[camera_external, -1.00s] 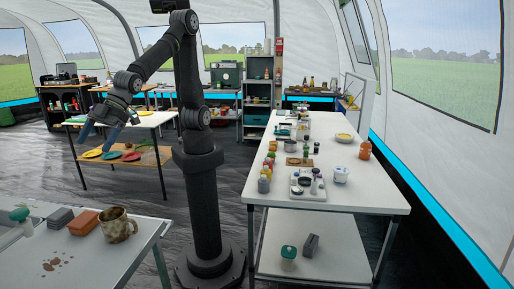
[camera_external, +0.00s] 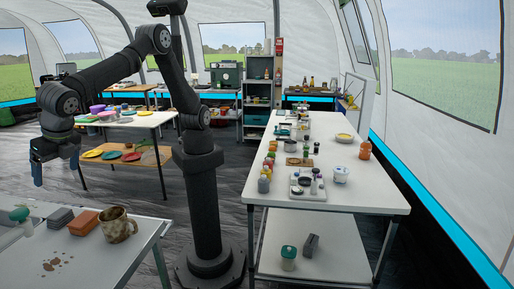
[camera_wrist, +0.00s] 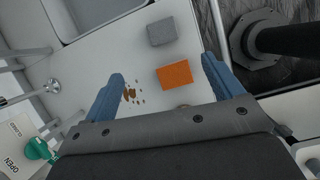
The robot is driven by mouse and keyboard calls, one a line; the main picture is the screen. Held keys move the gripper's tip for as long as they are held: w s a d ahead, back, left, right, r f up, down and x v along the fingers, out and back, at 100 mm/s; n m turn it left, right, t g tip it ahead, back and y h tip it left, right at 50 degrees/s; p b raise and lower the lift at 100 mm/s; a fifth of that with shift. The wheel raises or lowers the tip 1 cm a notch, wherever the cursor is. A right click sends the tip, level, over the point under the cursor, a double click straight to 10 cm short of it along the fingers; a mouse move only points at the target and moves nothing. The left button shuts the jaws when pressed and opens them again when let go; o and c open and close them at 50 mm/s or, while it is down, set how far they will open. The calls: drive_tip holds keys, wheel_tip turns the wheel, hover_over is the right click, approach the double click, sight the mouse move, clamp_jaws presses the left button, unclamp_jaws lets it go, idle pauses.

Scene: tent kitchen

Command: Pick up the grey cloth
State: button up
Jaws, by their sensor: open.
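The grey cloth (camera_external: 60,217), a small folded grey block, lies on the near-left table beside an orange block (camera_external: 84,223). In the wrist view the grey cloth (camera_wrist: 161,32) lies beyond the orange block (camera_wrist: 174,75). My gripper (camera_external: 56,168) is open and empty, in the air above the cloth's table. In the wrist view its blue fingers (camera_wrist: 163,68) are wide apart. The orange block shows between them, and the cloth shows past their tips.
A speckled mug (camera_external: 117,226) stands right of the orange block. Brown stains (camera_external: 56,261) mark the bare front of the table (camera_external: 105,265). A sink basin (camera_wrist: 95,12) shows in the wrist view.

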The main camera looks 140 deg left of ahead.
sight(57, 213)
drive_tip(key=shift+n, duration=0.3)
drive_tip(key=x, duration=1.7)
drive_tip(key=shift+s+d+f, duration=0.1)
drive_tip(key=shift+s+f, duration=0.15)
drive_tip(key=shift+s, duration=0.05)
drive_tip(key=c, duration=1)
drive_tip(key=shift+c, duration=0.2)
drive_tip(key=shift+r, duration=0.15)
